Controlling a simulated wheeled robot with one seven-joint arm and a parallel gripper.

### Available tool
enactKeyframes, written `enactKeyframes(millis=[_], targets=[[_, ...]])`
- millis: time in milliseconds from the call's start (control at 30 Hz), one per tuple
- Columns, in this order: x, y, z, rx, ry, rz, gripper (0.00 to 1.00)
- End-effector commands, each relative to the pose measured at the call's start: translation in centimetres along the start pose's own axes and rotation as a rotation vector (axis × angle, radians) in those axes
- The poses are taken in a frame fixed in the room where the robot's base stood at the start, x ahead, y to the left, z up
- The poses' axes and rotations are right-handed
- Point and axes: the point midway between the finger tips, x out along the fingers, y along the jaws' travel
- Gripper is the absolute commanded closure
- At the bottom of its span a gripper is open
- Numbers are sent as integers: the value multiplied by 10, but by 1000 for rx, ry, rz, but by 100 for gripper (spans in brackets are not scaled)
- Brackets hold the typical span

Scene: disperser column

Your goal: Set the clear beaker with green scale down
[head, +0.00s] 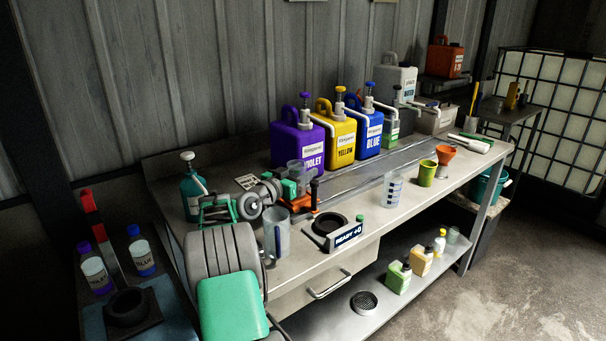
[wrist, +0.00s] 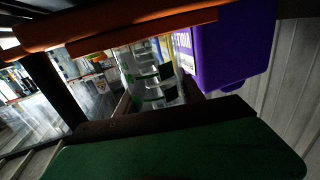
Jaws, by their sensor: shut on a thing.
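My gripper (head: 302,190), with a green and an orange finger, is at the back left of the workbench (head: 350,221), in front of the violet jug. It is shut on the clear beaker with green scale (head: 296,168), which is partly hidden by the fingers in the head view. In the wrist view the beaker (wrist: 150,75) shows its green marks between the orange finger above and the green finger below. I cannot tell whether its base touches the bench.
The violet (head: 294,143), yellow (head: 337,134) and blue (head: 369,131) pump jugs stand behind. A clear beaker (head: 277,238), a scale reading READY (head: 337,230) and a blue-marked beaker (head: 392,190) stand in front. A green cup (head: 427,173) is to the right. Bare bench lies between the blue-marked beaker and the scale.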

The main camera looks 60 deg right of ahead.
Motion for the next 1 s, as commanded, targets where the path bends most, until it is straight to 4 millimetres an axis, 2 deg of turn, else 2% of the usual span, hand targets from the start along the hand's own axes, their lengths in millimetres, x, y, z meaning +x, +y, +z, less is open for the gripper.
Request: enactKeyframes(millis=[67, 400, 433, 667, 1000], targets=[[0, 0, 7, 1, 2, 0, 100], [0, 0, 12, 2, 2, -1, 100], [0, 0, 10, 2, 2, -1, 52], [0, 0, 10, 2, 1, -1, 34], [-2, 0, 6, 1, 1, -2, 33]])
